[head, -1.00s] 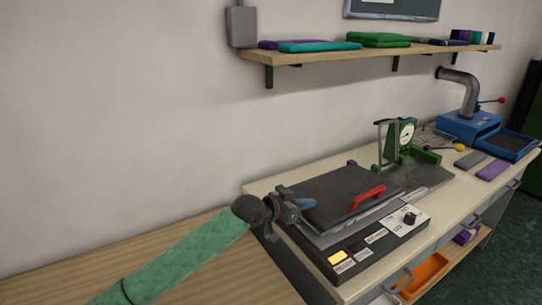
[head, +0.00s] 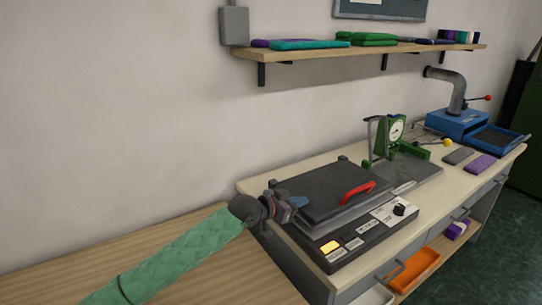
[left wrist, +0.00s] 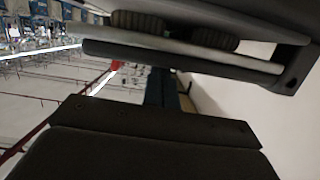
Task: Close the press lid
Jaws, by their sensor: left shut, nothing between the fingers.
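The heat press stands on the near end of the pale bench. Its dark, flat lid (head: 330,184) with a red handle (head: 357,190) lies low and nearly level over the grey base (head: 345,240). I cannot tell whether a small gap remains at its edge. My left gripper (head: 300,202) is shut and empty at the lid's left front side, its bluish tip overlapping the lid's edge in the head view. I cannot tell whether it touches. The left wrist view shows dark close surfaces that I cannot identify surely. My right gripper is not in view.
Behind the press stand a green gauge device (head: 385,140) and a blue machine (head: 458,122) with a pipe. Folded cloths lie on the wall shelf (head: 300,56). A wooden table (head: 60,275) is at left. An orange bin (head: 415,270) is under the bench.

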